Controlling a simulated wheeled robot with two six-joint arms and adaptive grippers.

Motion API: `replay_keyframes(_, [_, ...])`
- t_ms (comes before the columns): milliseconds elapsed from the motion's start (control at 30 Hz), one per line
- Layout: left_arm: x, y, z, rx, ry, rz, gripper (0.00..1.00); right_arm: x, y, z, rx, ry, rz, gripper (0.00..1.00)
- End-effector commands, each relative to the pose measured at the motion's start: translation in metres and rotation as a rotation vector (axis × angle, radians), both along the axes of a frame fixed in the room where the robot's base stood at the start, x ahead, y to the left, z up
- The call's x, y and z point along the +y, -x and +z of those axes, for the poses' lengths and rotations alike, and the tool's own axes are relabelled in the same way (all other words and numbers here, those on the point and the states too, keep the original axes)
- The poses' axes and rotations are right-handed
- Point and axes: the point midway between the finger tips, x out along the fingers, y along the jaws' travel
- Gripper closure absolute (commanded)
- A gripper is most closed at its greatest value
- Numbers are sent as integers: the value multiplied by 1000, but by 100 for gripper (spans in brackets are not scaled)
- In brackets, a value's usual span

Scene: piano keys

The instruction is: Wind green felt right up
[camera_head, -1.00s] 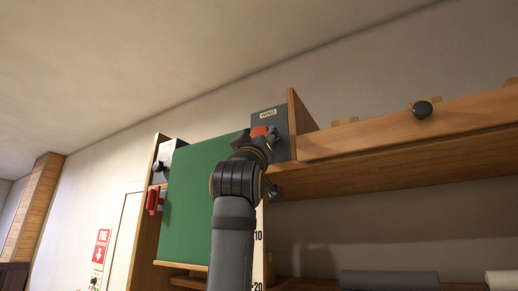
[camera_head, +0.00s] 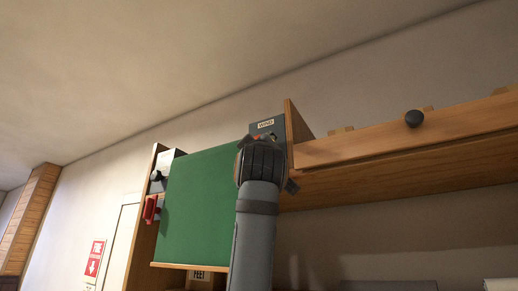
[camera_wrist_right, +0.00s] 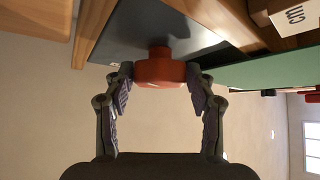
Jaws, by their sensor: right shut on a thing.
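The green felt (camera_head: 200,205) hangs as a flat sheet in a wooden frame, with a pale wooden bar (camera_head: 185,266) along its lower edge. A dark panel labelled WIND (camera_head: 267,125) sits at its upper right. My right gripper (camera_wrist_right: 160,85) is shut on the red knob (camera_wrist_right: 160,71) of that panel, one finger on each side. In the head view my right wrist hides the fingers and most of the knob. A strip of the green felt also shows at the right of the wrist view (camera_wrist_right: 270,70). My left gripper is not in view.
A red piece (camera_head: 151,207) and a dark knob (camera_head: 156,175) sit on the frame's left side. A wooden upright (camera_head: 295,122) stands close beside the WIND panel.

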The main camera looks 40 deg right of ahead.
Motion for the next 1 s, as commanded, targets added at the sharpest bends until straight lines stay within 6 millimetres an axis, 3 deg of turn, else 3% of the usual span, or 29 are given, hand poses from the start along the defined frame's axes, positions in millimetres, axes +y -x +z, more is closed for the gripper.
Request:
replay_keyframes(33, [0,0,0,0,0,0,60,0,-1,-1,3,-1,-1,76])
replay_keyframes(67, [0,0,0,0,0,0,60,0,-1,-1,3,-1,-1,42])
replay_keyframes(200, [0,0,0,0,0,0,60,0,-1,-1,2,-1,-1,23])
replay_keyframes(600, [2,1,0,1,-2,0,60,4,4,-4,0,0,0,22])
replay_keyframes(1000, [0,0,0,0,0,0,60,48,61,-55,-1,-2,5,22])
